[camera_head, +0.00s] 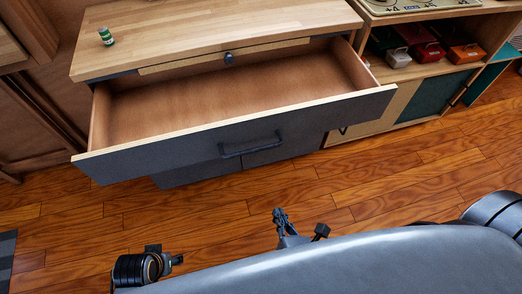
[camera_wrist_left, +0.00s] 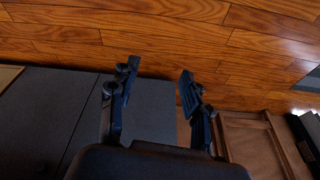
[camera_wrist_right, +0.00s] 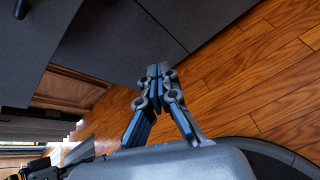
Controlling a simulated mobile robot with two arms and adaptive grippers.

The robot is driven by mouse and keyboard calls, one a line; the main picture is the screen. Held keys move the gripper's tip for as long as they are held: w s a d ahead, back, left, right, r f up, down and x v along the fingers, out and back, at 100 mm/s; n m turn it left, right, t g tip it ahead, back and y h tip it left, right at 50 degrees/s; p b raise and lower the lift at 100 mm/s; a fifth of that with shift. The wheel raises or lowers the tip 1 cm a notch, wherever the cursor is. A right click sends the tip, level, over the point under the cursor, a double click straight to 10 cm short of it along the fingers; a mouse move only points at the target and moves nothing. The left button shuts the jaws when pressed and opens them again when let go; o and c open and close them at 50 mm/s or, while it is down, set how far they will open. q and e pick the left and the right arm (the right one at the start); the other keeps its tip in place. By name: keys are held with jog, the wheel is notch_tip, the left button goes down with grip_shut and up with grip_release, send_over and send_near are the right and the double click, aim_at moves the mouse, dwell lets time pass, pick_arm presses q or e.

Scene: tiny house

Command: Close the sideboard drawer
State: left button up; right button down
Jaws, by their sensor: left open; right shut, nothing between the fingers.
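The sideboard drawer (camera_head: 180,148) is pulled far out in the head view, with a dark grey front and an empty wooden inside. Its dark bar handle (camera_head: 250,148) is on the front. The sideboard (camera_head: 230,35) has a light wooden top. My right gripper (camera_head: 280,214) is shut and empty, apart from the drawer front and below it in the head picture. In the right wrist view, its fingertips (camera_wrist_right: 157,74) meet near dark grey panels. My left gripper (camera_wrist_left: 158,75) is open and empty in the left wrist view, among dark panels; its fingers are not clear in the head view.
A shelf unit (camera_head: 415,72) with small red and dark boxes adjoins at right. Bare wooden floor (camera_head: 360,180) lies in front.

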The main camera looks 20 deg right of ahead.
notch_tip(320, 180, up, 8)
jog(key=w+a+n+t+b, duration=0.1)
jog(key=n+t+b, duration=0.4)
send_near(260, 129)
jog(key=w+p, duration=0.2)
jog(key=w, duration=0.4)
jog(key=shift+w, duration=0.15)
jog(key=shift+w+a+f, duration=0.1)
jog(key=shift+w, duration=0.3)
pick_arm(q)
notch_tip(260, 129, up, 7)
jog(key=shift+s+a+r, duration=0.2)
jog(key=shift+s+a, duration=0.05)
jog(key=shift+a, duration=0.05)
jog(key=shift+r+t, duration=0.1)
jog(key=shift+t, duration=0.2)
